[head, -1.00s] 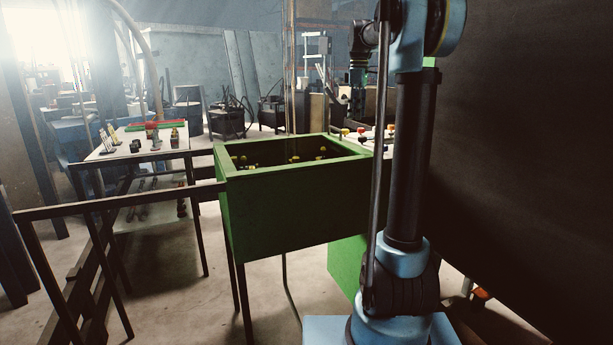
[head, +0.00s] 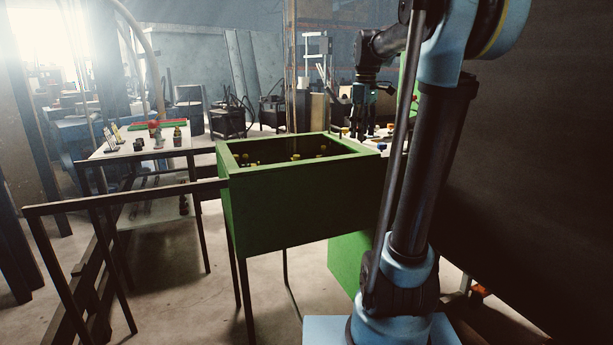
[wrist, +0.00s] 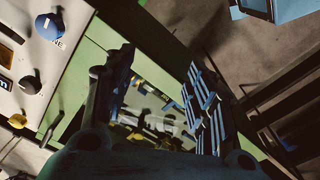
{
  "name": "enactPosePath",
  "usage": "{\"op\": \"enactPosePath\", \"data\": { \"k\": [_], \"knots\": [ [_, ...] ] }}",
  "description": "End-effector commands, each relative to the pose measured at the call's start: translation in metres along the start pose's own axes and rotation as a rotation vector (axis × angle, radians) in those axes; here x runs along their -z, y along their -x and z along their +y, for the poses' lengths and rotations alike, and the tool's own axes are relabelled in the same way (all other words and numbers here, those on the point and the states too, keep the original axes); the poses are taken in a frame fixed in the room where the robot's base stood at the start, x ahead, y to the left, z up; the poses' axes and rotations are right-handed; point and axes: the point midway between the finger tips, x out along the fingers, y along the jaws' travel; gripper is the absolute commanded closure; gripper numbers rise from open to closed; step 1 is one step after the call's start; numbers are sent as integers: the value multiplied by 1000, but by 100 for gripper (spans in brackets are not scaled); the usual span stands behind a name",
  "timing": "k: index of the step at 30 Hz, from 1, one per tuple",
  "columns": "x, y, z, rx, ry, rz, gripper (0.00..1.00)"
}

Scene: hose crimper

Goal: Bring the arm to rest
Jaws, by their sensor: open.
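My arm (head: 425,175) rises from its blue base at the right of the head view, its lower link leaning to the right. My gripper (head: 363,122) hangs small and dark behind the green bin's right rear corner. In the wrist view my gripper (wrist: 160,78) has its two dark fingers spread apart, with no object seen held between them. Below the fingers are a green-edged opening and several small yellow and dark parts, partly hidden by the gripper.
The green bin (head: 300,205) stands on dark legs in the middle. A table (head: 105,152) with small parts is at left, behind a dark rail (head: 125,196). A large dark panel (head: 530,190) fills the right. The wrist view shows a pale panel with a blue knob (wrist: 48,27).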

Motion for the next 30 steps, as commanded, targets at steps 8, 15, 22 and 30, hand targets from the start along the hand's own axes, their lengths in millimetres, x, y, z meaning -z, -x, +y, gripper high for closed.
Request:
{"op": "enactPosePath", "data": {
  "k": [8,15,22,30],
  "knots": [
    [-55,-46,-65,-25,-210,25,49],
    [-99,-96,-117,-42,-392,51,49],
    [-139,-154,-165,-55,-567,79,49],
    [-178,-225,-212,-63,-758,114,49]
  ]
}}
